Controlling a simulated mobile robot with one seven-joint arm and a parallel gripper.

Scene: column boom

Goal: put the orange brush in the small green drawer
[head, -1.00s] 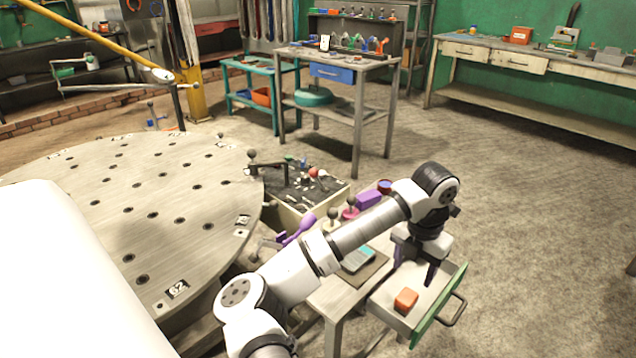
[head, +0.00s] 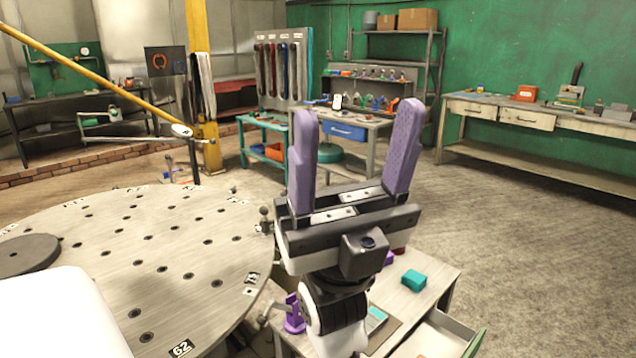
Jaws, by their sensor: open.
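The small green drawer (head: 476,344) stands pulled open at the bottom right of the head view, cut off by the lower edge. Only its pale back part and a strip of its green front show. I see no orange brush now; the front of the drawer's inside is out of view. My gripper (head: 355,122) is raised in the middle of the view, above and left of the drawer. Its two purple fingers point up, wide apart, with nothing between them.
The small table (head: 405,303) beside the drawer holds a teal block (head: 414,280) and a purple object (head: 293,315). A large round perforated table (head: 150,255) fills the left. A workbench (head: 540,115) stands at the back right; the floor (head: 540,235) before it is clear.

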